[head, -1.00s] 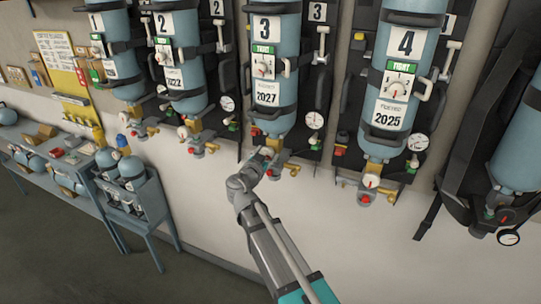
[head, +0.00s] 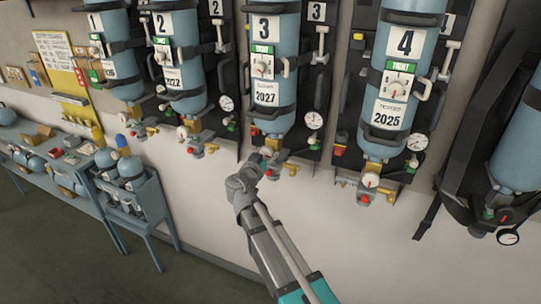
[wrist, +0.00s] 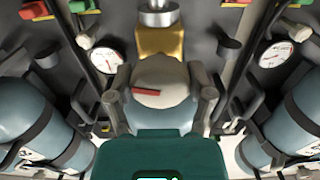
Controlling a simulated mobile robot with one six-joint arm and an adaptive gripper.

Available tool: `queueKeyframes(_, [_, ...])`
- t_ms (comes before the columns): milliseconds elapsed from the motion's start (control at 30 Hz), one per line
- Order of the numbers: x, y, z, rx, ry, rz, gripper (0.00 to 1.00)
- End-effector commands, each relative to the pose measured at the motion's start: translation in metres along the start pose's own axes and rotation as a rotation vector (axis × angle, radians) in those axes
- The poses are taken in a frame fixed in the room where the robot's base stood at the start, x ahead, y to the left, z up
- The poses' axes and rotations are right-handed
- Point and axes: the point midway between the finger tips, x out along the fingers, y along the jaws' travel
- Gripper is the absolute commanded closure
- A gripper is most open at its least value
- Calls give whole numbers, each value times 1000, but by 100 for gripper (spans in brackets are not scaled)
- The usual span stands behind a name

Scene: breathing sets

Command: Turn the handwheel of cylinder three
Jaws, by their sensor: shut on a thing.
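Cylinder three (head: 289,70) is a blue bottle hung upright on the wall rack, with a "3" label and a tag reading 2027. Its handwheel (wrist: 160,82) is a pale, rounded knob with a red mark, below a brass valve body (wrist: 160,42) in the wrist view. My gripper (head: 265,157) is at the valve under cylinder three. In the wrist view my gripper (wrist: 160,92) has one finger on each side of the handwheel and is shut on it. In the head view my gripper partly hides the handwheel.
Cylinder two (head: 183,75) hangs to the left and cylinder four (head: 392,45) to the right, each with its own valve. A round gauge (head: 314,120) sits right of cylinder three. A blue bench (head: 75,190) stands at lower left. The wall below the valves is clear.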

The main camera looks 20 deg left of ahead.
Motion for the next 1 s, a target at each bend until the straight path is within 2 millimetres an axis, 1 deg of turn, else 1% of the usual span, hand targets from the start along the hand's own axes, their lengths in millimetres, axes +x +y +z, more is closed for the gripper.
queueKeyframes(1000, [0,3,-1,-954,-2,7,79])
